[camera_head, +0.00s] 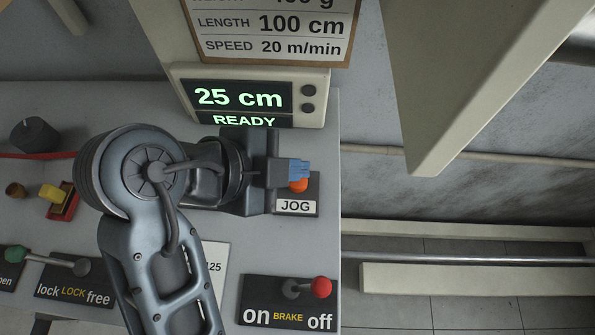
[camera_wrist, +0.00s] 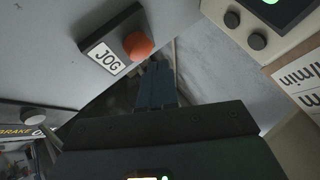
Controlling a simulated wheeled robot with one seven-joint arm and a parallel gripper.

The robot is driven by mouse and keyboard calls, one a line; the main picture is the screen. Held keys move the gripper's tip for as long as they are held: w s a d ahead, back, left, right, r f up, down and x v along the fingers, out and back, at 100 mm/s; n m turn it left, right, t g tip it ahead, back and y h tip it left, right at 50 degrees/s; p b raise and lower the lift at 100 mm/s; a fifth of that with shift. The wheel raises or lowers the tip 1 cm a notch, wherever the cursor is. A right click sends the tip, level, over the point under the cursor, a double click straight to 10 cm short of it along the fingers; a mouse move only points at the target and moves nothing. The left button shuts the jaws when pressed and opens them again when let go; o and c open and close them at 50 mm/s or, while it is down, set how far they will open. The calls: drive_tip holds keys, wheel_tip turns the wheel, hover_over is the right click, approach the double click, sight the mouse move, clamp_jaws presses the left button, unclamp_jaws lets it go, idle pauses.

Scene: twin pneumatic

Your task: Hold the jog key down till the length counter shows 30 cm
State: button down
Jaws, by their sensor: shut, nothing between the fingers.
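The orange jog key (camera_head: 298,186) sits on a dark plate labelled JOG at the right of the grey panel. The wrist view shows it as a round orange button (camera_wrist: 138,46). My gripper (camera_head: 299,168) is shut and empty, its blue fingertips overlapping the key's upper edge in the head view. In the wrist view the fingertips (camera_wrist: 156,66) end just beside the key; I cannot tell whether they touch it. The length counter (camera_head: 238,97) reads 25 cm, with READY below it.
A placard (camera_head: 270,24) above gives LENGTH 100 cm and SPEED 20 m/min. A brake lever with a red knob (camera_head: 321,287) stands below the jog key. A lock lever (camera_head: 82,267) is at lower left. A large beige panel (camera_head: 470,80) hangs at upper right.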

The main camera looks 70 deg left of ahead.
sight(292, 183)
drive_tip(key=shift+r, duration=0.1)
drive_tip(key=shift+r+p, duration=1.7)
drive_tip(key=shift+r, duration=0.7)
